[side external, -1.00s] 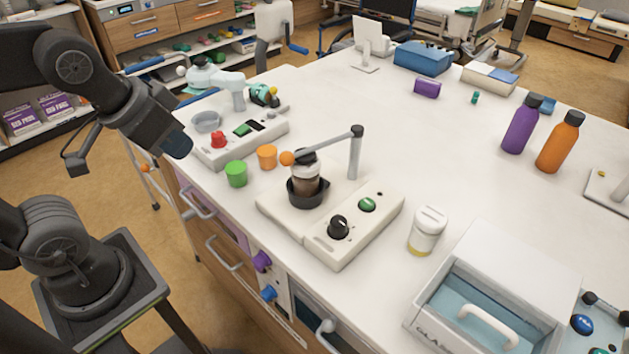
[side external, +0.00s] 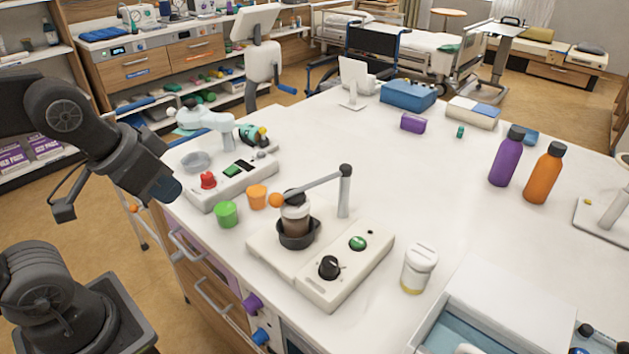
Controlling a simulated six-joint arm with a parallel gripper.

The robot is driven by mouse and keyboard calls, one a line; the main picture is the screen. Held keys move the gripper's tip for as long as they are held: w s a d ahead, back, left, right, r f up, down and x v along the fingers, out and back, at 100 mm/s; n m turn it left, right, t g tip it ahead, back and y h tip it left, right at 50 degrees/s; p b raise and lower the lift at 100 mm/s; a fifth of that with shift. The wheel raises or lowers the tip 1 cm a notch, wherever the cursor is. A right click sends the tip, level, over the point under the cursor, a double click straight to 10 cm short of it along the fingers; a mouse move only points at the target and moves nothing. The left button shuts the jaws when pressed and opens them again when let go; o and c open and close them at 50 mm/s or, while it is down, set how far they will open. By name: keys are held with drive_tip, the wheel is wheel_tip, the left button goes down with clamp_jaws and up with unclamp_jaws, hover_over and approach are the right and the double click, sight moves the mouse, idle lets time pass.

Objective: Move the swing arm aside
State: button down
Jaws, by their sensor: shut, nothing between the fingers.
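The swing arm (side external: 318,183) is a grey bar on an upright post (side external: 344,195) at the back of a cream device (side external: 325,287). An orange ball knob (side external: 276,200) is at its left end. The bar reaches left across the top of a brown jar with a clear upper part (side external: 295,220). The jar stands upright in a black round holder (side external: 297,236). Whether the bar touches the jar is unclear. My gripper (side external: 168,190) is shut and empty at the left, apart from the swing arm, beyond the table edge. Its fingertips are hard to make out.
A white-lidded jar (side external: 419,270) stands right of the device.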

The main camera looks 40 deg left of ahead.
sight(274, 193)
idle(0.3)
drive_tip(key=c, duration=1.6)
unclamp_jaws()
drive_tip(key=shift+w+r, duration=0.25)
drive_tip(key=o, duration=0.6)
drive_tip(key=w+r+g, duration=0.1)
drive_tip(key=w, duration=0.1)
drive_tip(key=w+r+g, duration=0.1)
drive_tip(key=w, duration=0.2)
drive_tip(key=w+r+m+g+h, duration=0.1)
drive_tip(key=w, duration=0.2)
drive_tip(key=shift+d+r, duration=0.3)
drive_tip(key=shift+d, duration=0.05)
drive_tip(key=shift+o, duration=0.9)
drive_tip(key=w+m+g+h, duration=0.1)
drive_tip(key=w+g, duration=0.2)
drive_tip(key=w, duration=0.5)
drive_tip(key=shift+w+d, duration=0.3)
drive_tip(key=d+f, duration=0.1)
drive_tip(key=f, duration=0.8)
drive_tip(key=d+f, duration=0.1)
drive_tip(key=f, duration=0.3)
drive_tip(key=shift+s+d+f, duration=0.15)
drive_tip(key=shift+d+f, duration=0.15)
drive_tip(key=shift+c, duration=0.3)
clamp_jaws()
